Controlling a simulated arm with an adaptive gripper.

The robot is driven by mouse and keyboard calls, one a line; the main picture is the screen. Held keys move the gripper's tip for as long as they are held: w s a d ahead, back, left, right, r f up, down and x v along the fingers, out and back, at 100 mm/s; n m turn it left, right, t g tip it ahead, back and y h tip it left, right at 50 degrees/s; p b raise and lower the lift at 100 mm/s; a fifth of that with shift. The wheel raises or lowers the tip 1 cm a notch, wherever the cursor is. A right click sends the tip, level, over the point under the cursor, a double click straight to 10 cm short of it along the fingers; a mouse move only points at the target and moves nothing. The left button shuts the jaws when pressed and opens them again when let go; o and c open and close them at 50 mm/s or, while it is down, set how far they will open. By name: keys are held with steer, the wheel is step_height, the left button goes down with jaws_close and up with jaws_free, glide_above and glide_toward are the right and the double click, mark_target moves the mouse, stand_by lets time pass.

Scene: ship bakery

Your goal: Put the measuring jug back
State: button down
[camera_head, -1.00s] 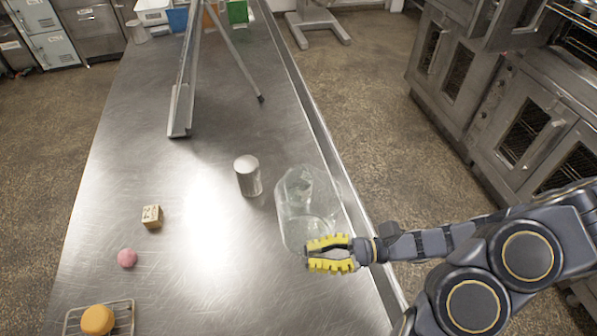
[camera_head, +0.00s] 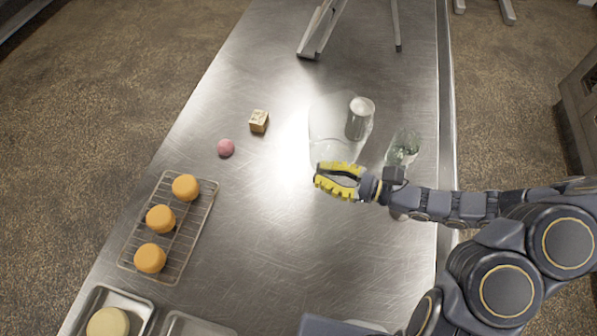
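The measuring jug is probably the large clear vessel (camera_head: 324,122) in the head view. It is hard to make out against the bright glare on the steel table. My gripper (camera_head: 322,176), with yellow fingers, is at the jug's near end. The fingers appear closed on the jug, but the contact point is unclear. The jug overlaps a metal can (camera_head: 360,118) in the picture. I cannot tell how high the jug is above the table. A smaller clear glass vessel (camera_head: 403,147) stands just right of my gripper, partly behind my wrist.
A wire rack (camera_head: 187,238) with orange round cakes is on the left. A pink ball (camera_head: 226,148) and a wooden cube (camera_head: 259,121) lie left of the jug. Metal trays (camera_head: 136,300) are at the near left. A metal stand (camera_head: 322,30) is at the back. Table centre front is clear.

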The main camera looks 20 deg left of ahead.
steer(key=a, duration=0.6)
step_height(320, 180, down, 9)
steer(key=a, duration=0.1)
steer(key=shift+s+r+g, duration=0.15)
steer(key=shift+g, duration=0.25)
steer(key=shift+a, duration=0.1)
steer(key=c, duration=1.2)
jaws_free()
steer(key=shift+o, duration=0.2)
